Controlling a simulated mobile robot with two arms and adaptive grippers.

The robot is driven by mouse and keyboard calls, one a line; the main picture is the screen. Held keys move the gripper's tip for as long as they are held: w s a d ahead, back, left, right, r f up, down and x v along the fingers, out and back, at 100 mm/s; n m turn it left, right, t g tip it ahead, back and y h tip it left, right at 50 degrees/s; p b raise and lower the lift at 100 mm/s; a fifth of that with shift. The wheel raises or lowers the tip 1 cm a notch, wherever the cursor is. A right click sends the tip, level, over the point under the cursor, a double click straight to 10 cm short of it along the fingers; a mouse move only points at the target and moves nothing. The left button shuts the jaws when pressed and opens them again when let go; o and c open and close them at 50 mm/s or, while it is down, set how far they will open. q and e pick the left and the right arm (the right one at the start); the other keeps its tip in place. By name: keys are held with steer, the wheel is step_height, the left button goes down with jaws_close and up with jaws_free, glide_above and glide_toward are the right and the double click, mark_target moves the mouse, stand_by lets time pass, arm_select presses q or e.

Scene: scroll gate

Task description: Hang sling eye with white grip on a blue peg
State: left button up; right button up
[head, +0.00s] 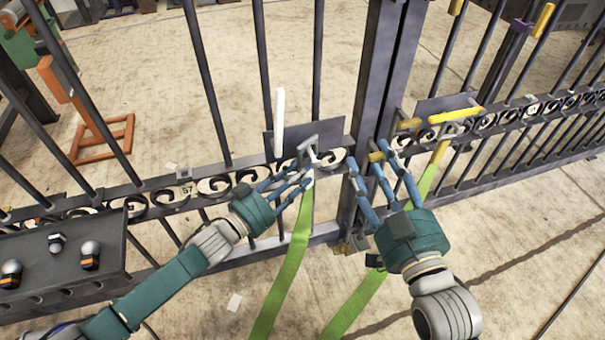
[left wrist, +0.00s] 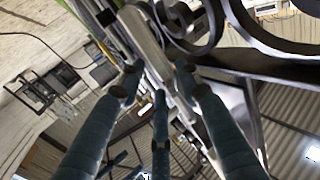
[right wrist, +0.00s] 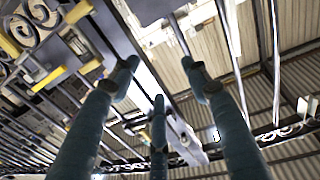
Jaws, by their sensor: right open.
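The sling eye with white grip (head: 309,175) is at the fingertips of my left gripper (head: 304,178), in front of the left gate leaf. Its green strap (head: 290,265) hangs down. In the left wrist view a pale bar (left wrist: 150,40) runs between the fingers, which seem closed around it; the contact is partly hidden. A pale hooked frame (head: 312,148) is just above the fingertips. My right gripper (head: 370,160) is open and empty by the gate's centre posts. I cannot make out a blue peg for certain.
A white upright bar (head: 279,122) stands at a dark plate on the left leaf. A second green sling with a yellow grip (head: 440,152) hangs by yellow pegs (head: 455,115) on the right leaf. A grey tray with knobs (head: 60,265) is at the lower left.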

arm_select(q)
steer(key=shift+x, duration=0.8)
arm_select(e)
steer(key=shift+a+r+t, duration=0.1)
steer(key=shift+r+t, duration=0.5)
steer(key=shift+r, duration=0.55)
arm_select(q)
steer(key=shift+s, duration=0.1)
jaws_close()
steer(key=shift+r, duration=0.1)
steer(key=shift+r+p, duration=0.8)
arm_select(e)
step_height(320, 180, down, 10)
steer(key=s+d+g+h, duration=0.1)
steer(key=g, duration=0.3)
steer(key=shift+s+d+r+g, duration=0.15)
steer(key=shift+s+d+g, duration=0.15)
steer(key=shift+g, duration=0.1)
